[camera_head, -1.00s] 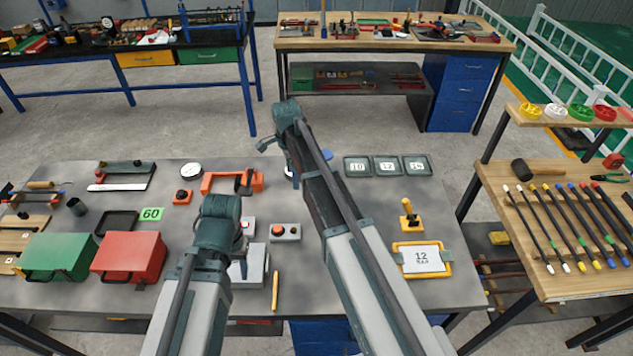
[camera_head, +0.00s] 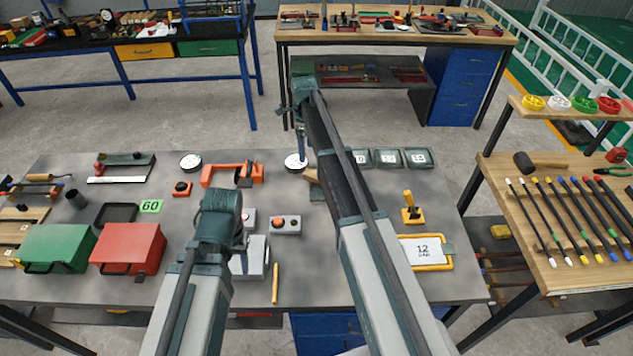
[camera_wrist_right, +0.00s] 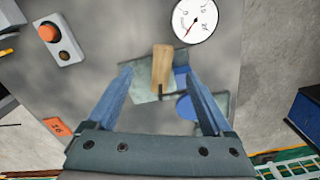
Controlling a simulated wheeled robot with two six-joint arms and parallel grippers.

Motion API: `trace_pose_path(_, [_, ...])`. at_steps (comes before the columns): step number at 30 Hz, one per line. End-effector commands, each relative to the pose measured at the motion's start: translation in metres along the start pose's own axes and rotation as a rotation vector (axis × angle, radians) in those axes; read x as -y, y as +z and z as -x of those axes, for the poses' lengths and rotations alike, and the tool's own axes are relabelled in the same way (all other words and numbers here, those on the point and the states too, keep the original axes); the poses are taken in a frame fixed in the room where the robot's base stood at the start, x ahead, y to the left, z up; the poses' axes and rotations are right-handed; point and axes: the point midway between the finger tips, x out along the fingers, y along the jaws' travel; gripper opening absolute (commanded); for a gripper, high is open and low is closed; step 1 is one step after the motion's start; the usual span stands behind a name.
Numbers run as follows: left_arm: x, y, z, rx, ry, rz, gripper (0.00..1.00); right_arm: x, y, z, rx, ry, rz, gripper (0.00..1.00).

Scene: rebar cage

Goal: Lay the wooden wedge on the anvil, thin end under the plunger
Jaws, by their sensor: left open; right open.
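The wooden wedge (camera_wrist_right: 162,68) shows in the right wrist view as a short tan block on a grey-green plate (camera_wrist_right: 143,84). In the head view, a small part of the wedge (camera_head: 311,176) shows beside my right forearm. My right gripper (camera_head: 301,140) is over the back of the bench. In the wrist view its fingers (camera_wrist_right: 160,90) are spread, with the wedge in the gap between them; no contact shows. My left gripper (camera_head: 242,238) is low over the bench, mostly hidden by its own arm. I cannot pick out the anvil and plunger with certainty.
A white dial (camera_head: 296,161) lies close to the wedge. An orange C-shaped frame (camera_head: 232,172), a button box (camera_head: 286,225) and a grey box (camera_head: 256,255) stand nearby. Red (camera_head: 128,247) and green (camera_head: 55,246) boxes stand left. Bare bench lies in front of the trays (camera_head: 388,158).

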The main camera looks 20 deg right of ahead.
Motion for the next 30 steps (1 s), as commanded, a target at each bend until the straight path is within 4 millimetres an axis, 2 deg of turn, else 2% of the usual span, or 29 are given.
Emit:
trace_pose_path(1, [-0.002, -0.001, -0.015, 0.000, 0.000, 0.000, 0.50, 0.000, 0.000, -0.015, 0.000, 0.000, 0.000, 0.85])
trace_pose_path(9, [-0.005, -0.003, -0.051, 0.000, 0.000, 0.001, 0.50, 0.000, 0.000, -0.051, 0.000, 0.000, 0.001, 0.85])
trace_pose_path(12, [-0.005, -0.003, -0.057, 0.000, 0.000, 0.002, 0.50, 0.000, 0.000, -0.058, 0.000, 0.000, 0.001, 0.85])
trace_pose_path(20, [-0.006, -0.003, -0.058, 0.000, 0.000, 0.002, 0.50, 0.001, 0.000, -0.059, 0.000, 0.000, 0.001, 0.85])
trace_pose_path(26, [-0.007, -0.004, -0.075, 0.000, 0.000, 0.003, 0.50, 0.004, -0.001, -0.076, 0.000, 0.000, 0.001, 0.85])
trace_pose_path(30, [-0.009, -0.005, -0.093, 0.000, 0.000, 0.003, 0.50, 0.007, -0.002, -0.094, 0.000, 0.000, 0.001, 0.85])
